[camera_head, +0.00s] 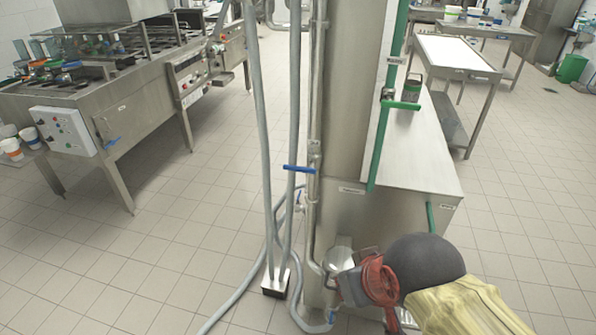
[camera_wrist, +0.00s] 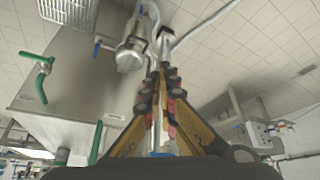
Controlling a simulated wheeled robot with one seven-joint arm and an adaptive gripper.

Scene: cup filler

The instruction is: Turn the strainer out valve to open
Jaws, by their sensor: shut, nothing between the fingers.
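The steel strainer body (camera_head: 340,254) stands low beside the tall steel tank; a steel cylinder, probably the same one, shows in the wrist view (camera_wrist: 130,50). A blue valve handle (camera_head: 299,169) sits on the upright pipe above it. Another small blue part (camera_head: 331,316) lies low by the strainer, and a blue handle also shows in the wrist view (camera_wrist: 97,48). I cannot tell which is the strainer out valve, nor whether it is open. My gripper (camera_wrist: 158,72) is shut and empty near the strainer, its fingertips pointing toward the pipes. In the head view the gripper partly hides the strainer's lower area.
A tall steel tank (camera_head: 345,110) with green handles (camera_head: 403,105) stands beside my gripper. Grey hoses (camera_head: 268,130) and a small floor box (camera_head: 275,284) are to its left. A steel machine (camera_head: 110,90) stands far left. Tiled floor between is clear.

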